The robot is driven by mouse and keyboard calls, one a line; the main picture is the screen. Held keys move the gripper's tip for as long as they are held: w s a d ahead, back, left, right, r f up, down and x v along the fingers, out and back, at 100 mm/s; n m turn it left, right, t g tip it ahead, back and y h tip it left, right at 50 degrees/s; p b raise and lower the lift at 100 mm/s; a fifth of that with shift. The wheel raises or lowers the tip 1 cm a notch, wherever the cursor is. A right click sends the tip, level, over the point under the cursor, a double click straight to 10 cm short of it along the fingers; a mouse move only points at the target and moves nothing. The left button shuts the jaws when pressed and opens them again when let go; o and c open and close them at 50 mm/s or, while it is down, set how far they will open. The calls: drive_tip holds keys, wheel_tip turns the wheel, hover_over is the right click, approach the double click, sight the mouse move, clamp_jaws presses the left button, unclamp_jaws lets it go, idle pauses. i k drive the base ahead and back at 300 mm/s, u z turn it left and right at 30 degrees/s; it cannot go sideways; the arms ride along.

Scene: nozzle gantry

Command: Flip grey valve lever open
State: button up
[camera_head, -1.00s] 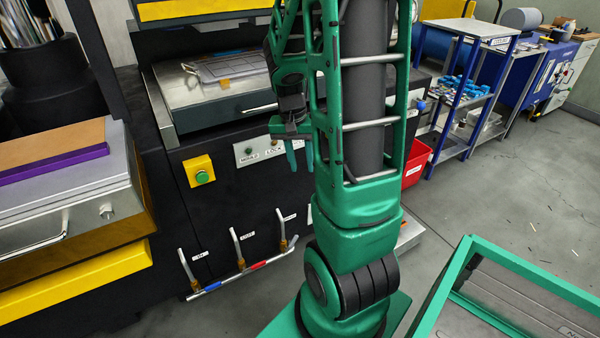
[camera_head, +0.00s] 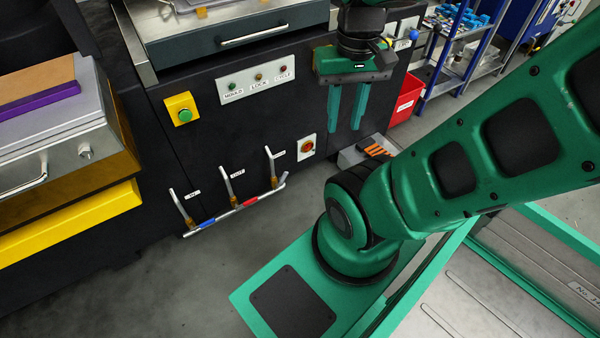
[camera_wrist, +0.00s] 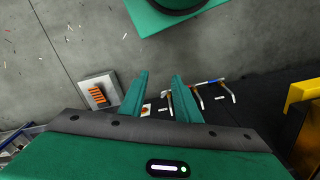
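Three pale grey levers stand up from a low pipe (camera_head: 228,214) on the front of the black machine. The left lever (camera_head: 179,206) is by a blue band, the middle lever (camera_head: 230,186) near a red band, and the right lever (camera_head: 270,164) by a plain grey stretch. All lean slightly left. My gripper (camera_head: 345,129) is open and empty, fingers pointing down, above and right of the right lever, touching nothing. In the wrist view my gripper (camera_wrist: 159,76) shows two parallel fingers; the right lever (camera_wrist: 170,103) shows just past the right finger. Lever labels are too small to read surely.
A grey box with orange slots (camera_head: 366,152) is on the floor below my gripper. A green button (camera_head: 183,113), a labelled panel (camera_head: 257,81) and a red bin (camera_head: 406,98) are nearby.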

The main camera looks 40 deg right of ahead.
sight(282, 178)
drive_tip(key=z, duration=0.8)
drive_tip(key=k, duration=0.8)
drive_tip(key=u, duration=0.4)
drive_tip(key=i, duration=1.5)
